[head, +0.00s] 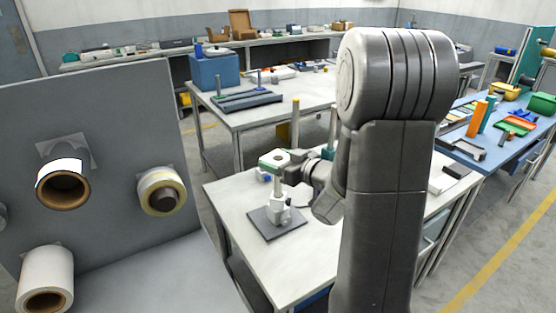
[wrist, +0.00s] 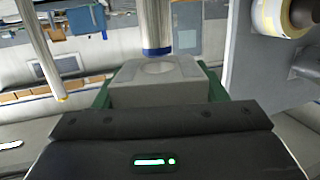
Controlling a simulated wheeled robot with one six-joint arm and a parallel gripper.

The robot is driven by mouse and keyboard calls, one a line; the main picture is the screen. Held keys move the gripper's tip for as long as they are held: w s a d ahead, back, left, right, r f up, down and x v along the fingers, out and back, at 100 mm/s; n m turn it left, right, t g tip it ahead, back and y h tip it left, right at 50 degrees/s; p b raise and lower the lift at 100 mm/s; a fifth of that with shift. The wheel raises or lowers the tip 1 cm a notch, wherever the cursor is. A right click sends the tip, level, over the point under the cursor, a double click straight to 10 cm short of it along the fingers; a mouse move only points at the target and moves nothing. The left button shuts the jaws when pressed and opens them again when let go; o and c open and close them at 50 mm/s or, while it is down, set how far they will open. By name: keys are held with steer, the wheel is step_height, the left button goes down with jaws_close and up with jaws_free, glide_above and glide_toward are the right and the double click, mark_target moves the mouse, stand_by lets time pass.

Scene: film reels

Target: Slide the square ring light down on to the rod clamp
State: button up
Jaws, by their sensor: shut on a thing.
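The square ring light (head: 272,159) is a small pale block with green edges. My gripper (head: 289,163) is shut on it and holds it above the rod clamp (head: 280,207). The clamp is a pale grey block on an upright rod (head: 277,184), standing on a dark square base plate (head: 262,228). In the wrist view the ring light (wrist: 130,91) shows as a grey block with a round opening, in front of my dark gripper body. A rod with a blue end (wrist: 155,25) lines up behind it. I cannot tell whether the rod is through the ring.
The stand is on a pale table (head: 235,200). A grey panel (head: 120,110) with film reels (head: 162,190) is on the left. A blue-topped bench (head: 480,150) is on the right.

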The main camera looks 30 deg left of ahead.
steer(key=shift+f, duration=0.1)
steer(key=b, duration=0.4)
glide_above(281, 193)
steer(key=a, duration=0.1)
steer(key=shift+w+a+f, duration=0.1)
steer(key=shift+w+f, duration=0.05)
steer(key=shift+f, duration=2.25)
steer(key=shift+f, duration=0.1)
steer(key=shift+f+b, duration=2.25)
steer(key=shift+f, duration=0.1)
steer(key=shift+f+b, duration=0.5)
steer(key=shift+f, duration=0.05)
steer(key=o, duration=1.2)
steer(key=shift+c, duration=0.2)
steer(key=p+v, duration=0.1)
steer(key=v, duration=1.2)
steer(key=shift+d, duration=0.4)
